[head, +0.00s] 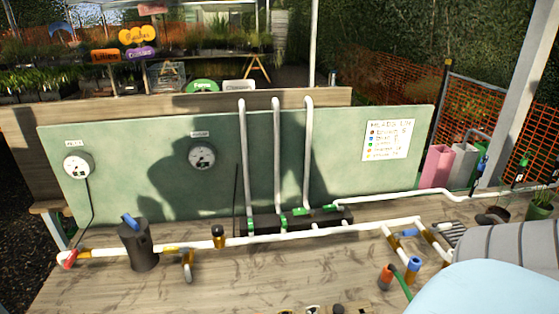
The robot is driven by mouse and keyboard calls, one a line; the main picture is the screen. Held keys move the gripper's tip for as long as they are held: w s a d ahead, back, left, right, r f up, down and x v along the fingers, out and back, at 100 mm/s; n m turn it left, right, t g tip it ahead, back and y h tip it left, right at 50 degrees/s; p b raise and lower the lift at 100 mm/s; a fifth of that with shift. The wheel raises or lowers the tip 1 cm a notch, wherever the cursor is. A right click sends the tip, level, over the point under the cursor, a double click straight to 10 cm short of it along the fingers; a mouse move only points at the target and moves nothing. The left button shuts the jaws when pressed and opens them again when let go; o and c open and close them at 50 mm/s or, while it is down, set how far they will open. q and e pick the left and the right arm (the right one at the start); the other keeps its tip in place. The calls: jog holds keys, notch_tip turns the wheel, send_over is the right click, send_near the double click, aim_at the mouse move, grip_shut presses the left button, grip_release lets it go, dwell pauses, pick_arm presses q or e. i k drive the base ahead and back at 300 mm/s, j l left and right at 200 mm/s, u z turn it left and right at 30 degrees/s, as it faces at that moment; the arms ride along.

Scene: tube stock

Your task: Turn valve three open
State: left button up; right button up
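Several valves sit on white pipework along the bench. Three white pipes rise from a dark manifold (265,223), with small green handles at the left pipe (250,227), the middle pipe (283,221) and the right pipe (316,210). A red handle (70,258) is at the far left end of the main pipe (300,233). Blue-handled fittings (413,264) are at the right. No number shows on any valve, so I cannot tell which is valve three or whether it is open. Neither gripper is in view.
A green backboard (345,165) carries a left gauge (77,165), a second gauge (202,156) and a colour-dotted sign (388,140) with unclear text. A dark cylinder (138,247) stands at left. A light blue rounded surface (490,287) covers the lower right. The bench's front left (110,293) is clear.

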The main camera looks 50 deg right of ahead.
aim_at(298, 211)
jog(key=z, duration=1.7)
jog(key=l+u, duration=0.3)
jog(key=k+l+u, duration=0.2)
jog(key=l+u, duration=0.15)
jog(key=l, duration=0.1)
